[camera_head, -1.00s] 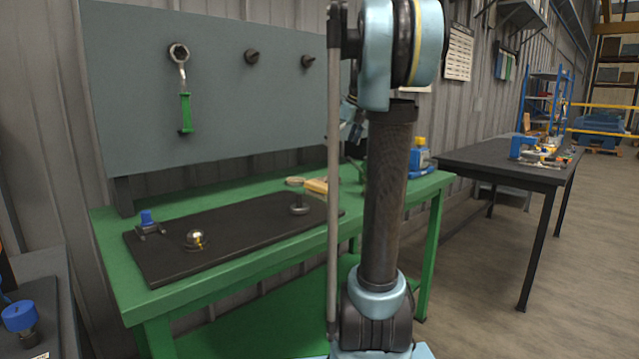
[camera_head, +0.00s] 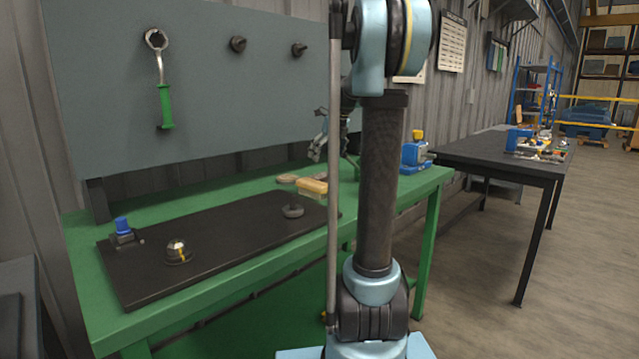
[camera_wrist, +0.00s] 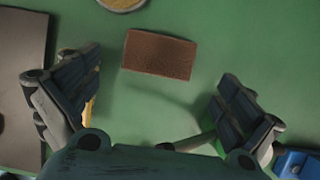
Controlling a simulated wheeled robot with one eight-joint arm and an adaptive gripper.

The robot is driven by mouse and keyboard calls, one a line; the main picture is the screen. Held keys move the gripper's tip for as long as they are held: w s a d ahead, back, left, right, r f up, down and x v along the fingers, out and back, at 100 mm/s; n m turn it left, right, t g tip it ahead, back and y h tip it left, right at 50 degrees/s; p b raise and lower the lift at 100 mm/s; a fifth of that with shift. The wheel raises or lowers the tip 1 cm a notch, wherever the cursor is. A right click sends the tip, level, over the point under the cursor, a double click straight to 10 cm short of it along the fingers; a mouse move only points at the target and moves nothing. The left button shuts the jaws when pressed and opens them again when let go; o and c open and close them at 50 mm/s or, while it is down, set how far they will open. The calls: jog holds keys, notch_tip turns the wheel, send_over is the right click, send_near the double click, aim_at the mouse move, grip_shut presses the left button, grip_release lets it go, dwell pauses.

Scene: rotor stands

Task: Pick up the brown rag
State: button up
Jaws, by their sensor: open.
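The brown rag (camera_wrist: 159,54) lies flat as a small rectangle on the green bench top in the wrist view, just above picture centre. My gripper (camera_wrist: 153,88) is open, with one finger on each side of the picture and the rag between and ahead of them. Nothing is between the fingers, and they appear apart from the rag. In the head view my gripper (camera_head: 320,142) hangs over the far part of the green bench, partly behind my arm.
A yellow block (camera_head: 312,186) lies near the gripper, and a green handle (camera_wrist: 195,142) lies near the right finger. A blue device (camera_head: 415,155) stands at the bench's right. A dark mat (camera_head: 215,238) with metal parts covers the front left. A wrench (camera_head: 161,85) hangs on the board.

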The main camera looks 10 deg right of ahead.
aim_at(320, 176)
jog(key=shift+x, duration=4.2)
jog(key=shift+s+d, duration=0.1)
jog(key=shift+s, duration=0.05)
jog(key=shift+c, duration=0.6)
jog(key=c, duration=0.6)
